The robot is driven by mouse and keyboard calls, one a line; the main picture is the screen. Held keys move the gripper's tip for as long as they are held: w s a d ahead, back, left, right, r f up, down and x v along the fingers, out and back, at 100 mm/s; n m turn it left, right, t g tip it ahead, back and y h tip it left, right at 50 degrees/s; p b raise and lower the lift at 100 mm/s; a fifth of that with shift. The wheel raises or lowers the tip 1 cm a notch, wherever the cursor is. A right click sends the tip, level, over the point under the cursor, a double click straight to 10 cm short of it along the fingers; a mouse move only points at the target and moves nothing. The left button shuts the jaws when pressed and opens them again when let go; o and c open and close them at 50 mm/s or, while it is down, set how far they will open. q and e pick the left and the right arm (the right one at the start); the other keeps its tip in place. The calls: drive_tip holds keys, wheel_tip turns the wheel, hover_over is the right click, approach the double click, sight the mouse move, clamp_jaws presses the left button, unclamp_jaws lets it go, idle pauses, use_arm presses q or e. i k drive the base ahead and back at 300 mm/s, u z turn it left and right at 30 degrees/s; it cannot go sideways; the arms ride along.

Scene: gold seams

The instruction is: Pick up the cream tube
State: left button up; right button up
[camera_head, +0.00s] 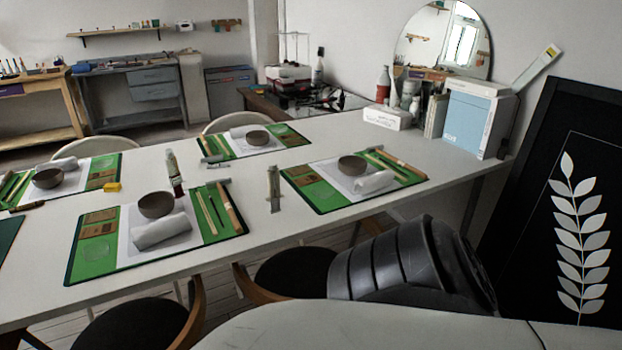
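A small upright tube (274,188), pale grey-green, stands on the white table between two green mats. A darker slim bottle or tube (174,174) with a pale upper part stands further left, behind the near mat. I cannot tell for certain which of these is the cream tube, as both are small. Neither of my grippers is in view, so whether they are open or shut is hidden.
The long white table (330,240) carries several green mats with bowls and rolled cloths, including a near mat (92,262). Chairs (298,272) stand at its near edge. A round mirror (445,35) and a white-blue box (472,122) stand at the back right.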

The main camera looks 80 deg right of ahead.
sight(273, 184)
drive_tip(key=k, duration=0.45)
drive_tip(key=z, duration=1)
